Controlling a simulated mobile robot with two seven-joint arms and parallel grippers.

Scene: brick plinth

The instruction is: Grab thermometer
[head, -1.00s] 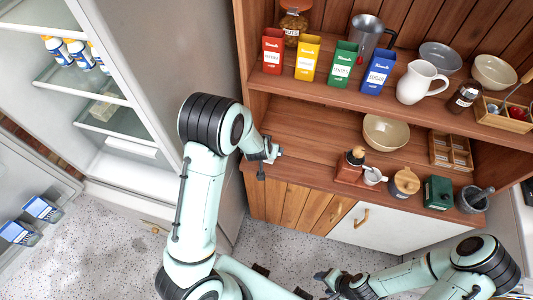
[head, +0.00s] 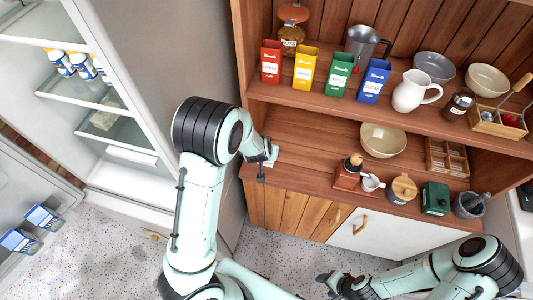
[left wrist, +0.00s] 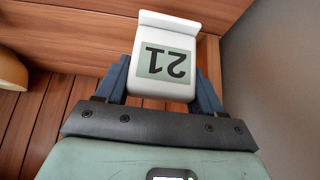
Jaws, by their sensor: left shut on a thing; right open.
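The thermometer is a white block with a greenish display reading "21" (left wrist: 167,62). It appears upside down in the left wrist view, between the dark fingers of my left gripper (left wrist: 166,88), which is shut on it. In the head view my left gripper (head: 267,158) is at the left end of the cabinet's lower shelf, beside the fridge; the thermometer is too small there to make out clearly. My right gripper (head: 332,284) is open and empty, low in front of the white cabinet door.
The open fridge (head: 125,180) stands close on the left. On the wooden lower shelf (head: 310,150), a beige bowl (head: 382,141), coffee grinder (head: 352,172), wooden-lidded jar (head: 402,189), green box (head: 436,198) and mortar (head: 469,205) stand to the right. The shelf's left part is clear.

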